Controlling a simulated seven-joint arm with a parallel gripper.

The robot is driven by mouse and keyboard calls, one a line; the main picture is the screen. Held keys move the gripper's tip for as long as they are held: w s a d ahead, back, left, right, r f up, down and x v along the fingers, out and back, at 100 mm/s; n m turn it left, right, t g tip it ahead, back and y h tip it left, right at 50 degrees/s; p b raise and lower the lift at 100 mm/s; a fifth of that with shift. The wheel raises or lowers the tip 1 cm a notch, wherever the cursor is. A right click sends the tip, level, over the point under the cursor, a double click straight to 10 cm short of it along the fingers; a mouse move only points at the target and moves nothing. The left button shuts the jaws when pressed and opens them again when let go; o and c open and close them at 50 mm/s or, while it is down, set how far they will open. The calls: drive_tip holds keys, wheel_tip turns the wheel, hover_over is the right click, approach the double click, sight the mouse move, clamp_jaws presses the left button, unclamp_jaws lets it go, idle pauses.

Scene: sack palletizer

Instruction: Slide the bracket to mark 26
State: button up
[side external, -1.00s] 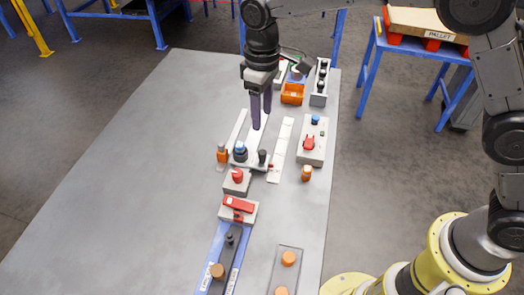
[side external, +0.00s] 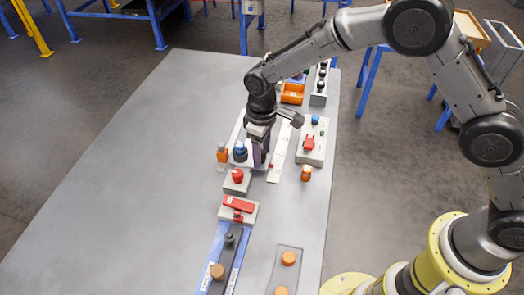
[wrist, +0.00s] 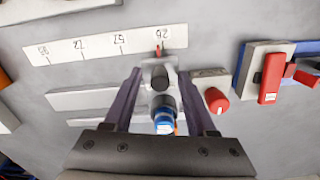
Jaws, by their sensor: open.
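The bracket (wrist: 154,66) is a pale plate across the rails, with a black post (wrist: 160,80) and a blue-topped black knob (wrist: 163,120). Its red pointer (wrist: 158,50) lies against the white scale (wrist: 90,47), at or very near the 26 mark at the scale's end; the exact offset is too small to tell. My gripper (wrist: 160,74) is open, its two purple fingers down on either side of the black post, with gaps visible. In the side view my gripper (side external: 258,164) is low over the bracket and hides part of it; the blue knob (side external: 240,152) shows beside it.
A grey block with a red knob (side external: 237,176) sits close to the bracket, and a red lever block (side external: 238,208) lies beyond it. An orange-capped bottle (side external: 222,153) stands left of the bracket. A switch box (side external: 313,150) lies right of the scale. The table's left side is clear.

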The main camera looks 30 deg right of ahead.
clamp_jaws()
idle(0.3)
idle(1.2)
